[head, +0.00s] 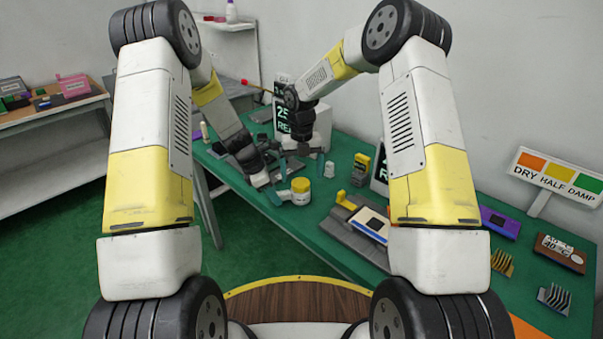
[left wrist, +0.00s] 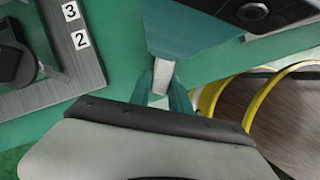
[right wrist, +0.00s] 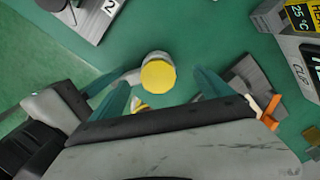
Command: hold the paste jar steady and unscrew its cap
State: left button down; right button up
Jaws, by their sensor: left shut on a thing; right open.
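The paste jar (head: 300,198) is a pale jar with a yellow cap (head: 300,185), upright near the table's front edge. In the right wrist view the cap (right wrist: 158,74) shows from above. My left gripper (head: 281,197) is low on the jar's left side. It is shut on a pale part of the jar (left wrist: 162,77), seen between its teal fingertips in the left wrist view. My right gripper (head: 301,164) is above the jar, open and pointing down. Its fingers lie on either side of the cap, apart from it. The jar's body is mostly hidden in both wrist views.
A small white cup (head: 329,169) and a yellow device (head: 361,163) stand right of the jar. A grey fixture with a yellow lever (head: 355,222) lies further right. A display (head: 285,118) stands behind. A numbered plate (left wrist: 75,55) shows in the left wrist view.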

aim_at(299, 183)
jog(key=shift+a+r, duration=0.5)
notch_tip(299, 183, up, 11)
jog(key=shift+d, duration=0.15)
jog(key=shift+r, duration=0.1)
jog(key=c, duration=0.4)
jog(key=shift+s+d+f+m, duration=0.1)
jog(key=shift+d+f+m, duration=0.15)
jog(key=shift+m, duration=0.35)
jog(key=shift+s+d+f+m, duration=0.15)
jog(key=shift+f+m, duration=0.2)
jog(key=shift+m, duration=0.25)
jog(key=shift+c, duration=0.2)
jog(key=f+m, duration=0.2)
jog(key=f, duration=0.2)
jog(key=f+m, duration=0.2)
jog(key=f, duration=0.3)
jog(key=f+m, duration=0.2)
jog(key=f, duration=0.2)
jog(key=shift+a+f+m, duration=0.2)
jog(key=shift+a+m, duration=0.1)
